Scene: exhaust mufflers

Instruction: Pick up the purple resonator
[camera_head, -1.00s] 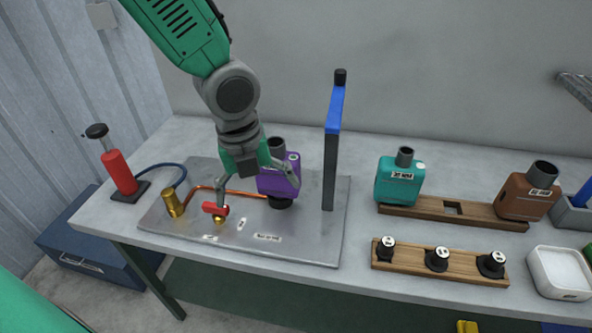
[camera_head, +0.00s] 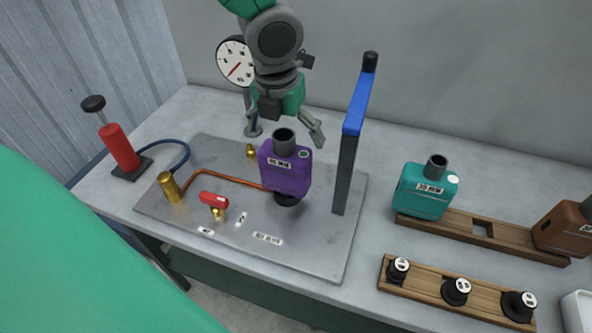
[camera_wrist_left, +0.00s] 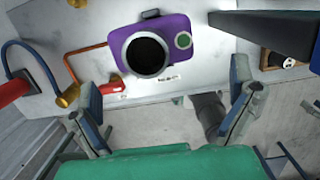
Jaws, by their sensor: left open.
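The purple resonator (camera_head: 286,170) stands upright on a black base on the metal plate (camera_head: 300,240), with its dark open neck facing up. It also shows in the left wrist view (camera_wrist_left: 185,50), seen from above, with a round green spot beside its neck. My left gripper (camera_head: 283,128) is open and empty, above and behind the resonator and apart from it. In the left wrist view its two fingers (camera_wrist_left: 165,112) are spread wide, below the resonator in the picture. My right gripper does not show; a green surface at the lower left hides part of the head view.
A blue-topped post (camera_head: 350,140) stands just right of the resonator. A red-handled valve (camera_head: 214,200) and copper pipe (camera_head: 235,178) lie to its left. A dial gauge (camera_head: 236,62) stands behind. A teal resonator (camera_head: 425,190) sits on a wooden rack (camera_head: 460,232) at the right.

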